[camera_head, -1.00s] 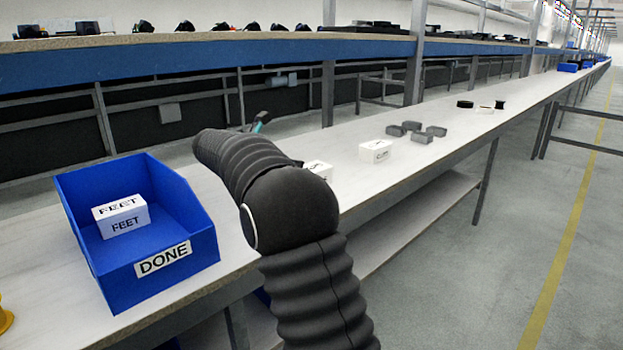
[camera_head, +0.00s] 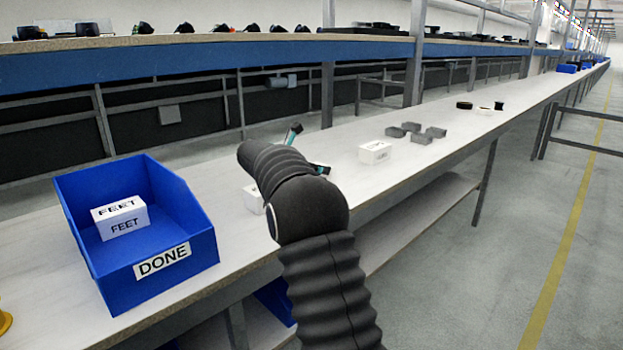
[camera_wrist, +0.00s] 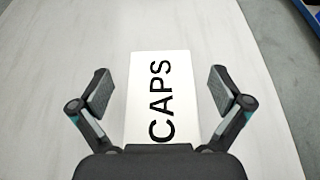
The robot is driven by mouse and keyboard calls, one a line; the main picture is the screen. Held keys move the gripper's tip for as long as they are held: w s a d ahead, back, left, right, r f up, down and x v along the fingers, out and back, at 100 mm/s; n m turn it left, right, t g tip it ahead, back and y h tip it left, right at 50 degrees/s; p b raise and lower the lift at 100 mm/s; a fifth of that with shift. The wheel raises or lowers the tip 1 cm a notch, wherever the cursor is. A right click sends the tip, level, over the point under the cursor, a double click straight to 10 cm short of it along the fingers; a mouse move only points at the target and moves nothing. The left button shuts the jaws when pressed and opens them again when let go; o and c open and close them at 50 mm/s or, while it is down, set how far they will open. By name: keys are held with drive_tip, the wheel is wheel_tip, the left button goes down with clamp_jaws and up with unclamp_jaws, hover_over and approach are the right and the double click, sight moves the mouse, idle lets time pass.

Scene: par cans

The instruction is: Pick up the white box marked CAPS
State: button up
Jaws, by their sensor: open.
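The white box marked CAPS (camera_wrist: 150,90) lies between the two fingers of my gripper (camera_wrist: 160,88) in the wrist view, with its black lettering facing the camera. My gripper is open, with a gap between each finger and the box sides. The palm covers the near end of the box. In the head view my gripper (camera_head: 307,149) is over the table beyond my arm, with only parts of its fingers showing. I cannot make out the CAPS box there, as my arm blocks that spot.
A blue bin marked DONE (camera_head: 205,255) holds a white FEET box (camera_head: 122,222) at left. A partly hidden white box (camera_head: 252,203) sits left of my arm. Another white box (camera_head: 375,153) and several grey blocks (camera_head: 421,138) stand farther along the table (camera_head: 340,185).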

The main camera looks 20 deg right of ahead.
drive_tip(key=shift+x, duration=0.95)
drive_tip(key=c, duration=1.3)
drive_tip(key=shift+r, duration=0.15)
drive_tip(key=shift+c, duration=0.2)
